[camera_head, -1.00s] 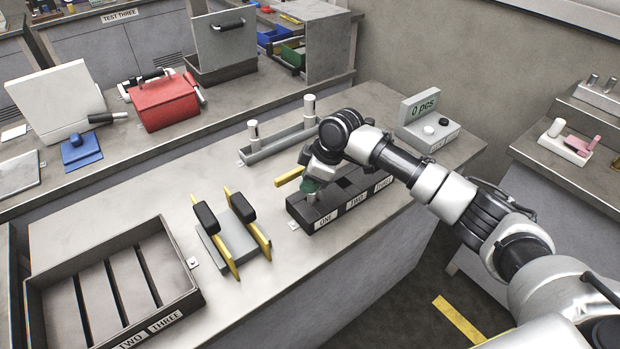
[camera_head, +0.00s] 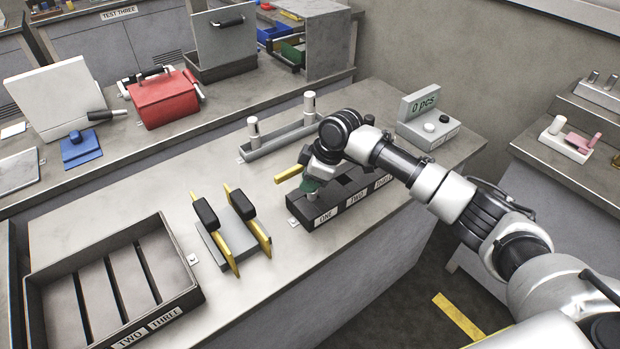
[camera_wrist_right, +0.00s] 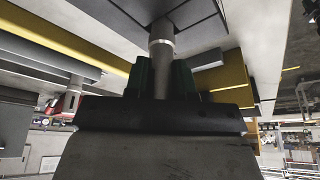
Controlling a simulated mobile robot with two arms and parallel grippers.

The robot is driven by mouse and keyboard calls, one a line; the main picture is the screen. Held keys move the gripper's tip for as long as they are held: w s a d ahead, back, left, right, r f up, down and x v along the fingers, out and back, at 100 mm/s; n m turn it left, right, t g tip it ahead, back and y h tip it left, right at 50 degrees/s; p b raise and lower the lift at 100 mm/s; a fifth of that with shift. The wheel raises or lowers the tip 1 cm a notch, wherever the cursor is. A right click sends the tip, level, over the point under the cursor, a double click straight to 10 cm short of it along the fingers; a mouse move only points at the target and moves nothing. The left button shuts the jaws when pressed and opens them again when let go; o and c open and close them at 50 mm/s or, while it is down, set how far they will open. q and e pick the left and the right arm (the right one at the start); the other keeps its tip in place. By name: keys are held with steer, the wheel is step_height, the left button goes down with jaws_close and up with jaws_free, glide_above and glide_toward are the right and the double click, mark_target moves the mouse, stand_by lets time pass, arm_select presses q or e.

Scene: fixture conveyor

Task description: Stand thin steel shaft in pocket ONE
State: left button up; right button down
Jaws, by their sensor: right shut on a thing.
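The dark pocket block (camera_head: 316,224) stands on the bench, with labels ONE, TWO and THREE along its front. My right gripper (camera_head: 311,187) is over the ONE end of the block. In the right wrist view, its green-padded fingers (camera_wrist_right: 161,78) are shut on a thin grey steel shaft (camera_wrist_right: 161,45). The shaft is in line with the fingers, and its far end meets the dark block (camera_wrist_right: 135,8). I cannot tell how deep it sits in the pocket. My left gripper is not in view.
A grey rack (camera_head: 279,144) with two upright shafts stands behind the block. A yellow-sided fixture with black handles (camera_head: 232,238) stands to the left, and a slotted tray (camera_head: 190,299) farther left. A counter reading 0 pcs (camera_head: 420,103) stands to the right.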

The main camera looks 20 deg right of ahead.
steer(key=c, duration=0.9)
jaws_free()
steer(key=shift+o, duration=0.2)
steer(key=shift+r, duration=0.1)
